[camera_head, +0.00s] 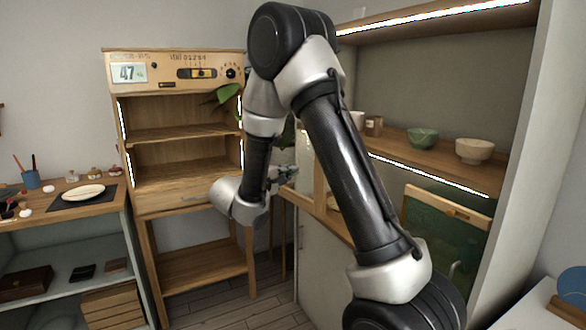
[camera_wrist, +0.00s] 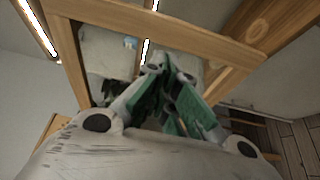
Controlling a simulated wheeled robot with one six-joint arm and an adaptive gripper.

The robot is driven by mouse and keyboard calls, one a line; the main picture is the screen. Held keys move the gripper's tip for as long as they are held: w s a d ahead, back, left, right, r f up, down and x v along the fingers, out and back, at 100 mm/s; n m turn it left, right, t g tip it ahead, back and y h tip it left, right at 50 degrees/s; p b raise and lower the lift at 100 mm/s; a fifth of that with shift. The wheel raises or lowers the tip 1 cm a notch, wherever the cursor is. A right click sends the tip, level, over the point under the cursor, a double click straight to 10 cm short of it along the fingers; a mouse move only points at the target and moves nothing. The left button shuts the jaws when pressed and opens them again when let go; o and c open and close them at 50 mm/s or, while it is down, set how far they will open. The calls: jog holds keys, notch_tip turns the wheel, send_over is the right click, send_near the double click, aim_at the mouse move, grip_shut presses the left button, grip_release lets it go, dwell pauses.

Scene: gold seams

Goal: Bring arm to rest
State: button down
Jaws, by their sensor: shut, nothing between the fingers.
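My arm is raised and bent in the middle of the head view, with its forearm hanging down in front of the wooden cabinet. My gripper (camera_head: 283,174) is beside a wooden frame at the edge of the right-hand unit. In the wrist view my gripper (camera_wrist: 168,72) has its green-lined fingers together, with nothing seen between them. The wooden frame (camera_wrist: 215,40) crosses close behind the fingertips there; I cannot tell whether they touch it.
A wooden cabinet (camera_head: 177,202) with a display panel stands behind my arm. A shelf (camera_head: 440,164) at right carries a green bowl (camera_head: 422,138) and a cream bowl (camera_head: 474,150). A workbench (camera_head: 110,204) with a plate (camera_head: 83,193) is at left. Open floor (camera_head: 262,308) lies between.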

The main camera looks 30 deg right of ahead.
jog(key=s+a, duration=0.4)
jog(key=s, duration=0.1)
jog(key=s+d+f+g+y, duration=0.3)
jog(key=s+g, duration=0.2)
jog(key=s, duration=0.4)
jog(key=s+d+f+g+y, duration=0.25)
jog(key=s+g, duration=0.25)
jog(key=s, duration=0.4)
jog(key=s+a+r+m+t+y, duration=0.5)
jog(key=s+r+t+y, duration=0.1)
jog(key=s+r+y, duration=0.3)
jog(key=shift+s+r+t+y, duration=0.35)
jog(key=shift+s+y, duration=0.5)
jog(key=shift+s, duration=0.35)
